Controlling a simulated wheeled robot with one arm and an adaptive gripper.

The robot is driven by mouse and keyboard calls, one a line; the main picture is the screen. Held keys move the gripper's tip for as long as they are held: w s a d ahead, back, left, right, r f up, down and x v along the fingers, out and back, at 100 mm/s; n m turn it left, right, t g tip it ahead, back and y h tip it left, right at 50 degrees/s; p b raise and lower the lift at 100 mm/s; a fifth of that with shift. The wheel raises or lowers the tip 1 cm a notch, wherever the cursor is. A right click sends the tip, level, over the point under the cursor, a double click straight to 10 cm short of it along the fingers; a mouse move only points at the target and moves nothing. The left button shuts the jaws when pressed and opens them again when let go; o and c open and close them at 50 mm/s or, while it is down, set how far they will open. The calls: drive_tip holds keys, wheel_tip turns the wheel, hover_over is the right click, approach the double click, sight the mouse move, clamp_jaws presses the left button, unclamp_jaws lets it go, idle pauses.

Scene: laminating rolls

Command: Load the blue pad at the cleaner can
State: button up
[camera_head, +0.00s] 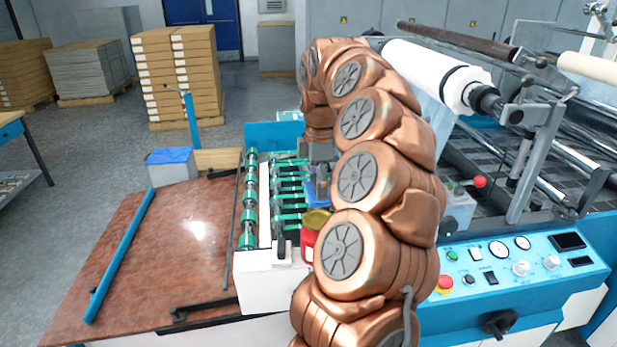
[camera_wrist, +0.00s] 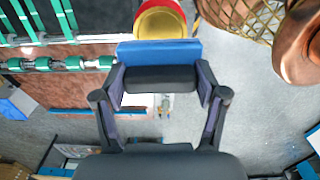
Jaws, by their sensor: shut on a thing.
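The cleaner can is red with a gold round top; in the head view the can (camera_head: 308,242) stands partly hidden behind my copper-coloured arm. In the wrist view the can (camera_wrist: 160,20) is at the top edge, cut off by the frame. The blue pad (camera_wrist: 158,50) has a dark block behind it, and my gripper (camera_wrist: 161,84) is shut on that block. The pad's blue face points toward the can and overlaps its near edge in the picture; I cannot tell if they touch. In the head view the pad (camera_head: 315,203) shows only as a sliver beside the arm.
Green rollers (camera_head: 248,215) and a brown feed table (camera_head: 180,250) lie left of the can. A blue control panel (camera_head: 520,262) with knobs and the white roll (camera_head: 435,75) are right of my arm. A wire basket (camera_wrist: 240,15) is at the wrist view's top right.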

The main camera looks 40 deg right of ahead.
drive_tip(key=shift+f+b, duration=1.7)
drive_tip(key=shift+f, duration=1.25)
drive_tip(key=shift+s+f, duration=0.1)
drive_tip(key=shift+f, duration=0.5)
drive_tip(key=shift+r, duration=0.1)
drive_tip(key=shift+r+p, duration=1.8)
drive_tip(key=shift+r, duration=1.7)
drive_tip(key=shift+f, duration=0.1)
drive_tip(key=w+a+f+m, duration=0.3)
drive_tip(key=w+a+f, duration=0.25)
drive_tip(key=a, duration=0.25)
drive_tip(key=w+a+f+m, duration=0.3)
drive_tip(key=w+a+f, duration=0.25)
drive_tip(key=a, duration=0.25)
drive_tip(key=w+a+f+m, duration=0.1)
drive_tip(key=a+f, duration=0.3)
drive_tip(key=a, duration=0.4)
drive_tip(key=w+a+f+m+b, duration=0.1)
drive_tip(key=a+f+m, duration=0.3)
drive_tip(key=a, duration=0.4)
drive_tip(key=shift+w+a+f, duration=0.2)
drive_tip(key=shift+w+f, duration=0.2)
drive_tip(key=shift+f, duration=0.35)
